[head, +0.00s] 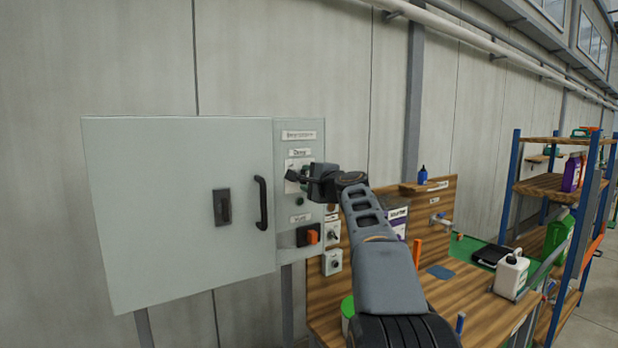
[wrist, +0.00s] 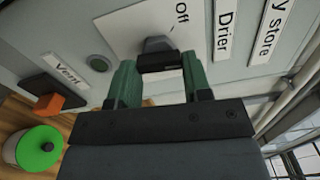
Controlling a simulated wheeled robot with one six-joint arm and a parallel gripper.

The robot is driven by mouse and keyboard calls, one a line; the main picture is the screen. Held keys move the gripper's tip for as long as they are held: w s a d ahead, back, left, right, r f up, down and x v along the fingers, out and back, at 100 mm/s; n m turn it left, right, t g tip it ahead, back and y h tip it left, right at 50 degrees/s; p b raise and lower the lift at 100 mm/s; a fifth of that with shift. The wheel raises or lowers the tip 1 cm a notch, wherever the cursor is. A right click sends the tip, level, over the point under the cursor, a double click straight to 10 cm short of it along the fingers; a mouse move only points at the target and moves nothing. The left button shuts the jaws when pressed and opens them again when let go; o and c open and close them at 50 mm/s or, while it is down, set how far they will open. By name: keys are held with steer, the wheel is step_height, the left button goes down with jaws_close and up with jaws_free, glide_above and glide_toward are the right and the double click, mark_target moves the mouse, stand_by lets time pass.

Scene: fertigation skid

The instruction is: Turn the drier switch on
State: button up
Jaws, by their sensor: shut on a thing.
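The drier switch (wrist: 160,46) is a dark knob on a white plate, seen at the top middle in the wrist view. An "Off" mark (wrist: 182,12) shows on the plate near it, and the "Drier" label (wrist: 228,28) is beside it. My gripper (wrist: 160,68) has its green fingers on either side of the knob and is shut on it. Which way the knob points is hard to tell. In the head view my gripper (head: 298,179) is at the right-hand panel of the grey cabinet (head: 170,200), and it hides most of the switch.
Below the drier plate is the vent switch, with an orange handle (head: 312,237); a round dark button (wrist: 100,63) is near. The cabinet door handle (head: 262,203) sticks out to the left. A wooden bench (head: 470,290) with bottles and a blue-post shelf (head: 510,185) stand to the right.

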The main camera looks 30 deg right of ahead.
steer(key=shift+a+f+m+p, duration=0.1)
steer(key=shift+m+p, duration=0.4)
steer(key=shift+m, duration=1.35)
steer(key=shift+f+m+p, duration=0.1)
steer(key=shift+m+p, duration=0.35)
steer(key=shift+m, duration=1.7)
steer(key=o, duration=0.9)
steer(key=s+b, duration=0.2)
steer(key=s, duration=0.5)
steer(key=s+b, duration=0.2)
steer(key=s, duration=0.4)
steer(key=shift+s+d+b, duration=0.2)
steer(key=shift+s+b, duration=0.2)
